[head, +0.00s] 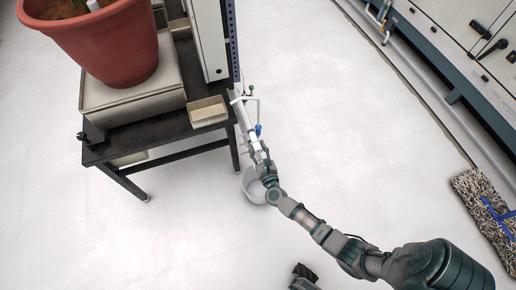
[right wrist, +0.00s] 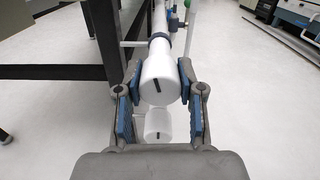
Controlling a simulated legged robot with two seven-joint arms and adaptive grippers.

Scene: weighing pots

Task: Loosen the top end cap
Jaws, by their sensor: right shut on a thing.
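The top end cap (right wrist: 159,84) is a white round cap on the end of a white pipe, with a black line mark on its face that stands nearly upright, slightly tilted. My right gripper (right wrist: 161,78) has its blue-padded fingers on both sides of this cap, shut on it. In the head view my right gripper (head: 262,168) reaches the near end of the white pipe (head: 246,125).
A white bucket (head: 252,190) stands on the floor beneath the pipe end. A black table (head: 150,133) on the left carries a scale with a red pot (head: 105,45) and a small tan box (head: 208,111). A mop (head: 485,205) lies at right. The floor between is clear.

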